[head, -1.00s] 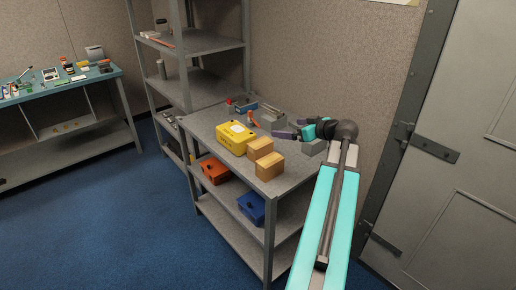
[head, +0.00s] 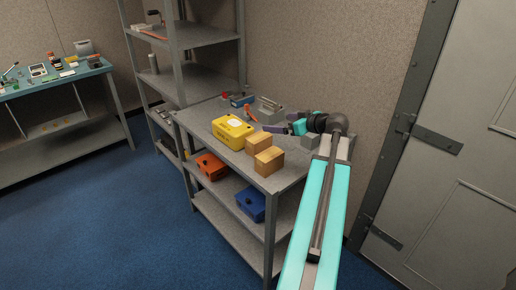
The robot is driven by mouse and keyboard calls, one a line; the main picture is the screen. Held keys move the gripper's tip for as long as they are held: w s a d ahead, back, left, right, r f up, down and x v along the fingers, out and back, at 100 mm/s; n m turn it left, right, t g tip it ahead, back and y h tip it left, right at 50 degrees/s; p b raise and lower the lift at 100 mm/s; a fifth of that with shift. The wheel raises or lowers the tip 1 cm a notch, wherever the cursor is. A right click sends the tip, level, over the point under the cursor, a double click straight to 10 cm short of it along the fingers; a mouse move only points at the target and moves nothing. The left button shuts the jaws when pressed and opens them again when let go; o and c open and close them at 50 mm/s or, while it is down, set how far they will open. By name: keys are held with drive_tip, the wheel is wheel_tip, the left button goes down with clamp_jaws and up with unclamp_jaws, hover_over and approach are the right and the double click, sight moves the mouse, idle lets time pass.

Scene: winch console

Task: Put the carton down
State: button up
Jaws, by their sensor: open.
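Two small tan cartons stand on the top of the grey shelf table: a rear carton (head: 258,142) and a front carton (head: 269,161), close together near the table's right front. I cannot tell which one the task means. My gripper (head: 284,123) is open, behind and to the right of the cartons, apart from them. Its fingers point left over the back right of the table top. Nothing shows between them, though they are small in the view.
A yellow case (head: 232,132) stands left of the cartons. A grey open box (head: 268,110) and small tools lie behind, and a grey block (head: 284,146) sits below my wrist.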

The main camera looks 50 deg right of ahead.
drive_tip(key=b, duration=0.7)
approach(260, 138)
drive_tip(key=s, duration=0.1)
drive_tip(key=s+r, duration=0.1)
drive_tip(key=s, duration=0.1)
drive_tip(key=shift+d+r, duration=0.2)
drive_tip(key=shift+d, duration=0.15)
drive_tip(key=shift+w, duration=0.15)
drive_tip(key=p+x, duration=0.1)
drive_tip(key=x, duration=0.7)
drive_tip(key=shift+r+p, duration=0.1)
drive_tip(key=shift+p, duration=0.2)
drive_tip(key=shift+w, duration=0.2)
drive_tip(key=shift+a+f+p+x, duration=0.15)
drive_tip(key=shift+p+x, duration=0.4)
drive_tip(key=shift+x, duration=0.8)
drive_tip(key=shift+a+f+p+x, duration=0.1)
drive_tip(key=shift+p+x, duration=0.4)
drive_tip(key=shift+x, duration=0.8)
drive_tip(key=shift+c, duration=0.3)
drive_tip(key=c, duration=1.1)
